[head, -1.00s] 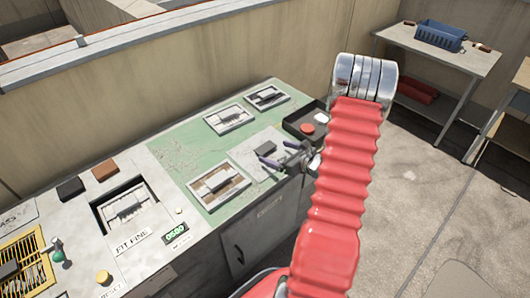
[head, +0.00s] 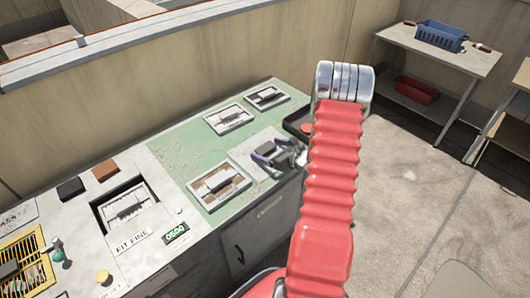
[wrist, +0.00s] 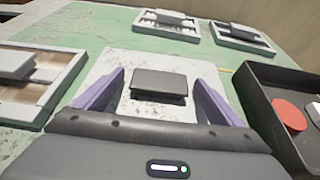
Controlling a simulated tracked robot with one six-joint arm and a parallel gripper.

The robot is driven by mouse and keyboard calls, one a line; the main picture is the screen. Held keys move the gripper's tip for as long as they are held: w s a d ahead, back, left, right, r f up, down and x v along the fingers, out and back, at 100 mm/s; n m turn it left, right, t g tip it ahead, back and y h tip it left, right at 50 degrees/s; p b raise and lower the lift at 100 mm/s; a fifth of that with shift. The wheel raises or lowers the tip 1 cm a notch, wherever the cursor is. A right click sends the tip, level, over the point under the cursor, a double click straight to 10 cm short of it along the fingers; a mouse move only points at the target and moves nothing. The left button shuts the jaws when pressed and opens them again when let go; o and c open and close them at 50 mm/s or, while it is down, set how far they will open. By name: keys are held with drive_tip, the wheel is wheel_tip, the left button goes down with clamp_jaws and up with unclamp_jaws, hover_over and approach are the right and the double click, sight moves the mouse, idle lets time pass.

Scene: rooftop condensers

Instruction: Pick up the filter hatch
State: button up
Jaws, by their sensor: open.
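The filter hatch appears to be the pale square plate (head: 243,157) with a dark block handle (head: 265,147) on the green worktop. In the wrist view the plate (wrist: 140,59) lies flat, with the dark handle (wrist: 160,81) standing on its middle. My gripper (head: 271,151) is open, with purple fingers. In the wrist view the fingers of my gripper (wrist: 160,77) lie to the left and right of the handle, with gaps on both sides. Whether the fingertips are down at handle height I cannot tell. The near part of the plate is hidden by my gripper.
Framed openings with pale bars lie around the plate: one near left (head: 219,187), two behind (head: 229,119) (head: 266,97). A dark tray (wrist: 284,103) with a red disc (wrist: 289,114) stands close on the right. A side table (head: 440,50) holds a blue basket (head: 440,35).

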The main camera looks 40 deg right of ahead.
drive_tip(key=shift+c, duration=0.3)
drive_tip(key=shift+r, duration=0.1)
drive_tip(key=c, duration=1.4)
